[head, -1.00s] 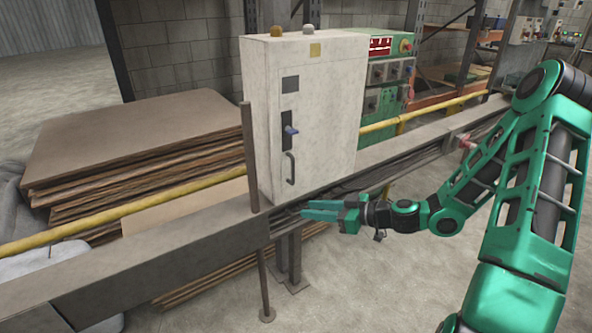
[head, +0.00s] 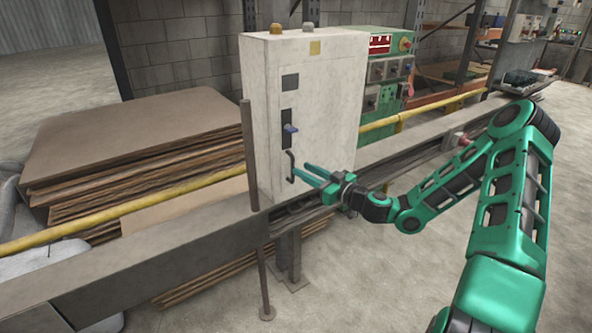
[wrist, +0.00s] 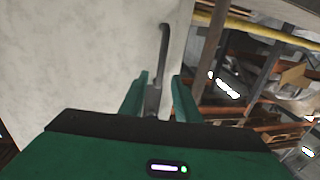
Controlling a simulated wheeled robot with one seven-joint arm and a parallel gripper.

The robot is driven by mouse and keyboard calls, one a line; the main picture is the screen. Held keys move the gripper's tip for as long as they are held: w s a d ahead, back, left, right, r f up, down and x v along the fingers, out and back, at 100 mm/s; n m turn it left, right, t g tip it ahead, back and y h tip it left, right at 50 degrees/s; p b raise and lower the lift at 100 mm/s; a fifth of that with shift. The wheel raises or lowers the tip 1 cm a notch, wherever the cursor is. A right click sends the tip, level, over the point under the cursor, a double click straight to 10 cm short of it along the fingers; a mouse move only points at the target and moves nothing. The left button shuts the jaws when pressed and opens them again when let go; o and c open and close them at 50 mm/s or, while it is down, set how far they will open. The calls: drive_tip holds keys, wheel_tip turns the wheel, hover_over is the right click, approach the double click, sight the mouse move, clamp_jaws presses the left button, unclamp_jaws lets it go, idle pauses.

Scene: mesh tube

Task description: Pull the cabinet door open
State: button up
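The pale cabinet (head: 335,110) stands upright on the beam, and its door looks shut. A dark bar handle (head: 290,166) is low on the door's left side, below a blue-levered latch (head: 290,129). My gripper (head: 301,174) is open just right of the handle, fingers pointing at the door. In the wrist view, the handle (wrist: 164,42) runs down between the two open fingers (wrist: 158,92), with a gap on both sides. The handle's lower end is partly hidden by the gripper body. I cannot tell whether a finger touches the door.
A grey beam (head: 150,238) runs below the cabinet, with a thin upright post (head: 250,155) at its left. A yellow rail (head: 120,213) passes behind. Stacked brown sheets (head: 130,145) lie at the left. A green control box (head: 388,75) is behind the cabinet. The floor at front is clear.

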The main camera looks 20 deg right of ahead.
drive_tip(key=shift+x, duration=1.7)
